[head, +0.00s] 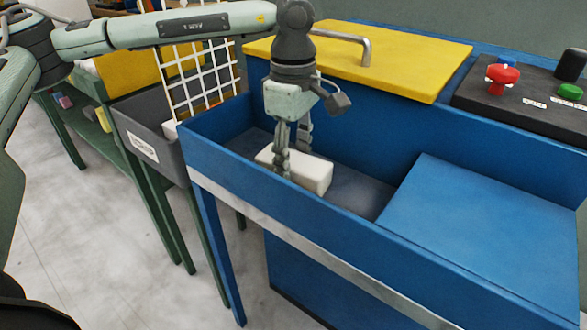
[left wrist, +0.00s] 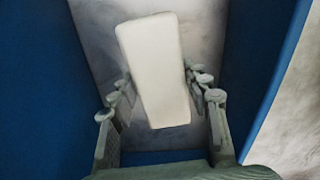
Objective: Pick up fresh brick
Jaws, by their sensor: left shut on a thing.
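The fresh brick (head: 312,176), a white block with rounded edges, is in the grey-floored bay at the left part of the blue press's front trough (head: 230,170). My left gripper (head: 293,165) points down into this bay, its fingers on the two long sides of the brick and shut on it. In the left wrist view the brick (left wrist: 155,70) sits slightly tilted between the fingertips (left wrist: 160,83). I cannot tell whether the brick touches the bay floor. My right gripper is not in view.
The trough's blue walls stand close around the gripper. A sloping blue panel (head: 485,235) lies to the right. A grey bin (head: 150,125) with a white grid is left.

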